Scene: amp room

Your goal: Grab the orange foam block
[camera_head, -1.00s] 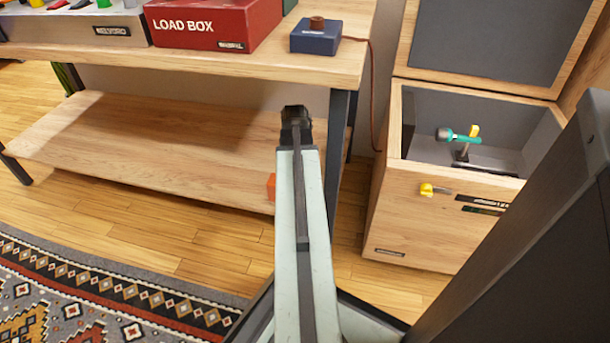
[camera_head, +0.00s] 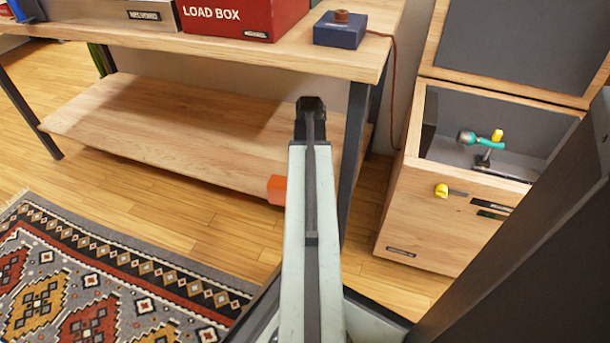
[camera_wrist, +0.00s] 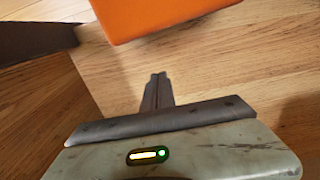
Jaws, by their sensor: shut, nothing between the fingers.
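The orange foam block (camera_head: 277,190) shows at the front edge of the wooden lower shelf (camera_head: 170,130), partly hidden behind my arm in the head view. In the wrist view the orange block (camera_wrist: 165,14) fills the top middle, cut off by the frame edge. My gripper (camera_wrist: 158,78) is shut and empty in the wrist view. Its narrow fingertips point toward the block, just below it in the picture, with a visible gap of wood between. In the head view I cannot make out the fingertips behind my arm.
A dark table leg (camera_head: 354,150) stands just right of my arm. The tabletop (camera_head: 250,50) above carries a red load box (camera_head: 240,14) and a small blue box (camera_head: 340,32). An open wooden chest (camera_head: 425,215) stands at right. A patterned rug (camera_head: 90,270) lies at left.

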